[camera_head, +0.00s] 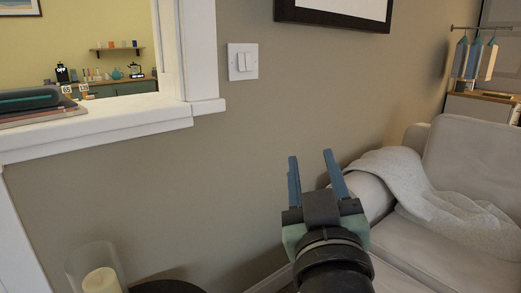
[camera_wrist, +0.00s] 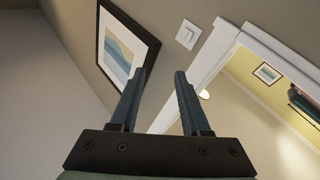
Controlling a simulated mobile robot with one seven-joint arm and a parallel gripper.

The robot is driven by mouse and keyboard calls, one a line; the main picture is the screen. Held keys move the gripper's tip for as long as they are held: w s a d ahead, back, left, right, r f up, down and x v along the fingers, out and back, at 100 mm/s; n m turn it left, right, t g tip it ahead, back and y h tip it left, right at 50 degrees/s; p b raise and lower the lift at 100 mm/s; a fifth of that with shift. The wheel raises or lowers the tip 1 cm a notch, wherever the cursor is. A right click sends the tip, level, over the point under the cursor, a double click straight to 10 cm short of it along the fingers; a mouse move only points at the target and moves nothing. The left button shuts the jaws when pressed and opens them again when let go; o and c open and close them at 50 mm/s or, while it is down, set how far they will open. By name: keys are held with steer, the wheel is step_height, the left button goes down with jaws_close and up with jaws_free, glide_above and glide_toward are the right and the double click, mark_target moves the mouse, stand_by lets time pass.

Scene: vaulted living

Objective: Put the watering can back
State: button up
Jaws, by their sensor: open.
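No watering can can be made out for sure in either view. A small teal pot-like thing (camera_head: 117,74) stands on the far counter through the wall opening, too small to tell what it is. My gripper (camera_head: 313,160) is raised in front of the beige wall, fingers pointing up, open and empty. In the wrist view my gripper (camera_wrist: 161,78) shows two dark blue fingers apart with nothing between them.
A white ledge (camera_head: 110,118) bears a stack of books (camera_head: 40,108) at the left. A candle in a glass holder (camera_head: 101,281) stands at the lower left. A sofa (camera_head: 440,245) with a grey blanket (camera_head: 425,195) fills the right. A framed picture (camera_wrist: 122,48) hangs above.

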steer(key=s+a+r+m+t, duration=0.1)
steer(key=s+a+r+t, duration=0.2)
steer(key=s+r, duration=0.3)
steer(key=s+a+r+m+t, duration=0.1)
steer(key=s+a+r+t, duration=0.2)
steer(key=s+r, duration=0.4)
step_height(320, 180, up, 5)
steer(key=shift+a+f+m+t+y, duration=0.1)
steer(key=shift+a+m+t+y, duration=0.2)
steer(key=shift+a+t+y, duration=0.15)
steer(key=shift+w, duration=0.1)
